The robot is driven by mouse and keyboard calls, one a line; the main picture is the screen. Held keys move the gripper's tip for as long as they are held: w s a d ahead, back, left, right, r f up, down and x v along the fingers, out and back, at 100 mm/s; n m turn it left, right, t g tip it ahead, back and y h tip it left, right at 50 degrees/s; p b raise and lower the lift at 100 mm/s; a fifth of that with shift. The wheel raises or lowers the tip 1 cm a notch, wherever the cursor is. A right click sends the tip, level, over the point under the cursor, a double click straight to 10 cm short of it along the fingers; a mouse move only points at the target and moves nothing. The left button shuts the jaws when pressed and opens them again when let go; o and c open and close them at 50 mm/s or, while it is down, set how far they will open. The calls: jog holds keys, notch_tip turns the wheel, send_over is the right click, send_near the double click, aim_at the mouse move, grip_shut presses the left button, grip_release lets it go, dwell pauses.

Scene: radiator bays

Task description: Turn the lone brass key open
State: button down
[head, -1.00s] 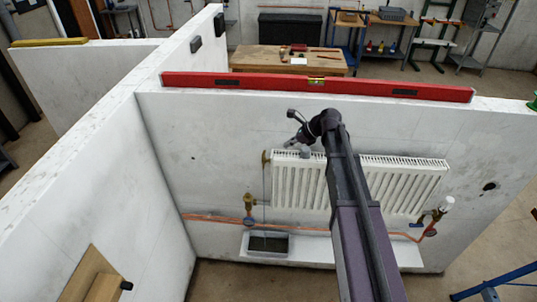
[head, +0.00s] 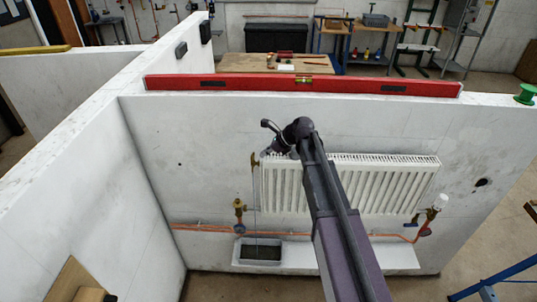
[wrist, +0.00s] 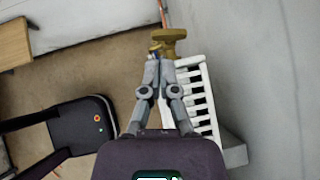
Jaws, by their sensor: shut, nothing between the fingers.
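The brass key (head: 254,160) sits at the upper left end of the white radiator (head: 350,185). In the wrist view, the key (wrist: 168,36) shows as a brass piece with a wide cross-part, just beyond my fingertips. My gripper (wrist: 153,60) is shut and empty, its tips close to the key; I cannot tell whether they touch it. In the head view, my arm hides part of the radiator, and my gripper's fingertips are hard to make out near the key. A thin line hangs from the key toward a grey tray (head: 240,262).
A brass valve (head: 239,208) and copper pipe (head: 195,228) lie below the key. A white-capped valve (head: 438,203) is at the radiator's right. A red spirit level (head: 300,85) lies on the wall top. A white side wall (head: 80,190) stands at left.

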aim_at(253, 160)
jog(key=shift+b+x, duration=0.9)
jog(key=shift+x, duration=0.7)
